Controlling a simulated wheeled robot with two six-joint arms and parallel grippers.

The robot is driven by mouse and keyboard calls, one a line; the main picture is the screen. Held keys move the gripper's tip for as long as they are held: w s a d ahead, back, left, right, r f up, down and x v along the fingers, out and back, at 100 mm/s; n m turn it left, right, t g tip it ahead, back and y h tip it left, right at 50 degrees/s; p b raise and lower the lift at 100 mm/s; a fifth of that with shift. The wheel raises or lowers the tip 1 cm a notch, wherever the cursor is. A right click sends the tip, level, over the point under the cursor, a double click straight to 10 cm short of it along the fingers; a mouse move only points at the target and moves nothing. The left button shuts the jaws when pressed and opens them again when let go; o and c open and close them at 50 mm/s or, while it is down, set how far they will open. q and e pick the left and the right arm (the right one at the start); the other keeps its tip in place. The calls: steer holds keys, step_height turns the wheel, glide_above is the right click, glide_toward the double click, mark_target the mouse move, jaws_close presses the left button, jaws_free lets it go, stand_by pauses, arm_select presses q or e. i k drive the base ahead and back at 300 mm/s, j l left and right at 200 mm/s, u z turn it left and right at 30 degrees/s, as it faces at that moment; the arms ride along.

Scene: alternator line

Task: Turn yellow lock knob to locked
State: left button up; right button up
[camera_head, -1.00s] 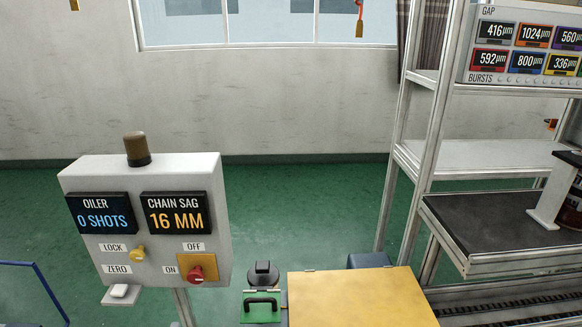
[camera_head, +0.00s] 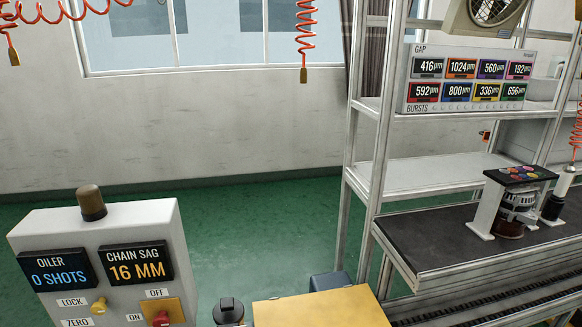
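The yellow lock knob (camera_head: 99,306) sits on the front of the white control box (camera_head: 190,265) at the lower left, just right of the LOCK label (camera_head: 72,302). Which way the knob is turned is too small to tell. The ZERO label (camera_head: 77,323) is below it, cut by the bottom edge. A red knob (camera_head: 161,319) on a yellow plate sits to its right, between the OFF and ON labels. The displays read OILER 0 SHOTS (camera_head: 58,271) and CHAIN SAG 16 MM (camera_head: 136,262). Neither of my grippers is in view.
A yellow-topped surface (camera_head: 320,308) and a dark round-topped device (camera_head: 228,311) stand right of the box. A metal shelf rack (camera_head: 370,150) with a gap display panel (camera_head: 470,80) fills the right side. Green floor (camera_head: 265,225) lies open behind the box.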

mark_target(99, 308)
steer(key=u, duration=1.25)
